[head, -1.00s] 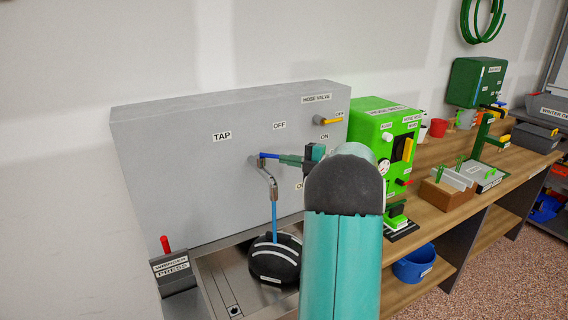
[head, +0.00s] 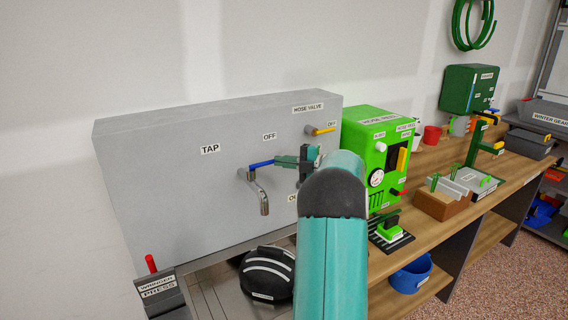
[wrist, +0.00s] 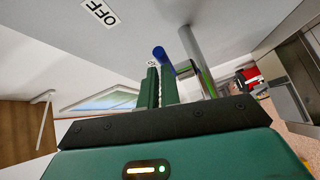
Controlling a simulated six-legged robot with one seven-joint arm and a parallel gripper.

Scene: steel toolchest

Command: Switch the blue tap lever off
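The tap (head: 256,186) sticks out of the grey panel, with a bent metal spout. Its blue lever (head: 262,164) points right and slightly up, below the OFF label (head: 270,136). No water shows under the spout. My gripper (head: 284,161) is at the lever's free end, its fingertips touching or very near it. In the wrist view, the two fingers (wrist: 159,88) are close together with a thin gap, and the blue lever (wrist: 163,57) shows at the right fingertip. It does not look clamped between them. The lower ON label is partly hidden by my arm.
A yellow hose valve lever (head: 324,131) sits up and right on the same panel. A black domed object (head: 268,272) rests in the sink below the spout. A green machine (head: 374,150) stands right of the panel. A wringer press (head: 160,291) is at lower left.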

